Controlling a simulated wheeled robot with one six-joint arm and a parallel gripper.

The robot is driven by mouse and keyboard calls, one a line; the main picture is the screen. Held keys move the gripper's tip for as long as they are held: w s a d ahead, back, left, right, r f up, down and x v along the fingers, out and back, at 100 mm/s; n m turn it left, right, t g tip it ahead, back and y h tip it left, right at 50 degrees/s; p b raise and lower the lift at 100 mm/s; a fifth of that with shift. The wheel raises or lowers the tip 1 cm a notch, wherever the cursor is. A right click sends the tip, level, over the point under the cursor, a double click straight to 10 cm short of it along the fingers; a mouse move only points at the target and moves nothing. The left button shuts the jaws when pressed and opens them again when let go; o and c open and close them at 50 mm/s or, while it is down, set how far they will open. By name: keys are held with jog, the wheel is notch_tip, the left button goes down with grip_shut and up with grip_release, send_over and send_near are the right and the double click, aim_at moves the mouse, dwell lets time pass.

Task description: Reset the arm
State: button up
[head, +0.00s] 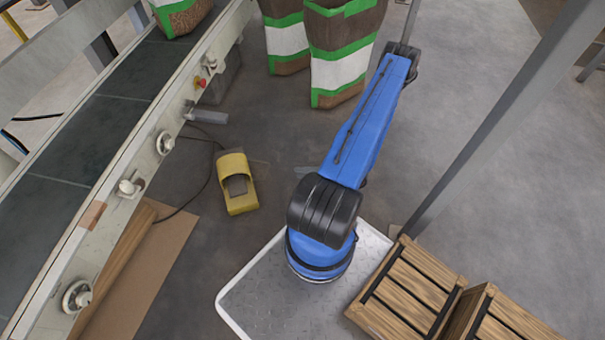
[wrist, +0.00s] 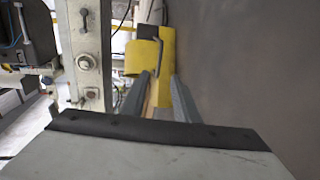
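My blue arm (head: 362,125) rises from its round base and reaches up toward the top of the head view. My gripper is not clearly seen in the head view. In the wrist view, the two grey fingers of my gripper (wrist: 160,88) stand apart with a gap between them. Nothing appears to be held.
A conveyor (head: 95,135) with knobs runs along the left. A yellow foot pedal (head: 237,198) lies on the floor. Striped green, white and brown bags (head: 340,65) stand at the top. Wooden crates (head: 410,290) and a grey post (head: 490,130) are at right.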

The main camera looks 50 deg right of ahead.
dwell(0.3)
jog(key=w+d+r+m+g+h, duration=0.3)
jog(key=w+d+r+g+h, duration=0.3)
jog(key=w+d+r, duration=0.8)
jog(key=w+a+r+m+g+h, duration=0.1)
jog(key=w+a+r+m+h, duration=0.1)
jog(key=r, duration=0.7)
jog(key=w+a+r+m+h, duration=0.1)
jog(key=w+a+r+m, duration=0.15)
jog(key=r, duration=0.65)
jog(key=w+a+r+m+g+h, duration=0.1)
jog(key=w+a+r+m+h, duration=0.15)
jog(key=r, duration=0.65)
jog(key=s+a+r+m, duration=0.4)
jog(key=a+r, duration=0.3)
jog(key=r, duration=0.1)
jog(key=s+a+r+m, duration=0.3)
jog(key=s+a+r, duration=0.2)
jog(key=a+r, duration=0.35)
jog(key=s+a+r+m+y, duration=0.2)
jog(key=s+a+r+m, duration=0.1)
jog(key=s+a, duration=0.6)
jog(key=s+a+r+m+y, duration=0.1)
jog(key=s+a+r+m, duration=0.3)
jog(key=s+a, duration=0.6)
jog(key=shift+s+a+g+y, duration=0.2)
jog(key=shift+s+g+y, duration=0.2)
jog(key=shift+s, duration=0.85)
